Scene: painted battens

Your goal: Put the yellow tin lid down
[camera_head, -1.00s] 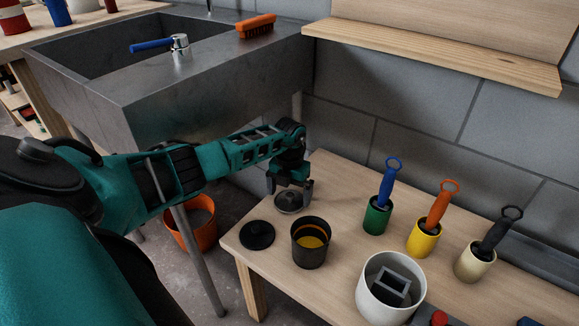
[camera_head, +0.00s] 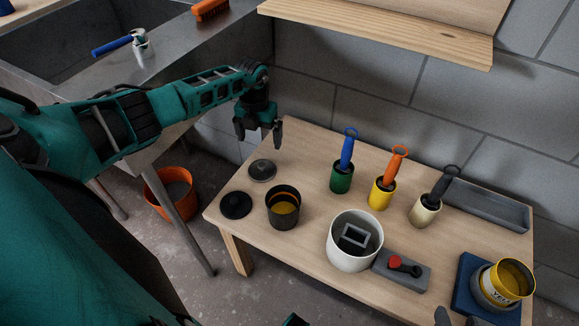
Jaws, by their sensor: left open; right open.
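A round grey metal lid (camera_head: 262,170) with a small raised middle lies flat near the table's back left corner; I take it for the yellow tin's lid. My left gripper (camera_head: 258,134) is open and empty, fingers down, above and apart from this lid. The yellow tin (camera_head: 503,284) stands open on a blue block at the table's front right. A grey fingertip of my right gripper (camera_head: 443,317) shows at the bottom edge near the tin; most of that gripper is out of view.
A black lid (camera_head: 236,205) and a dark open tin (camera_head: 283,208) stand close to the grey lid. A white pot (camera_head: 354,240), several brushes in coloured tins and a grey tray (camera_head: 487,204) occupy the rest. An orange bucket (camera_head: 171,194) stands on the floor.

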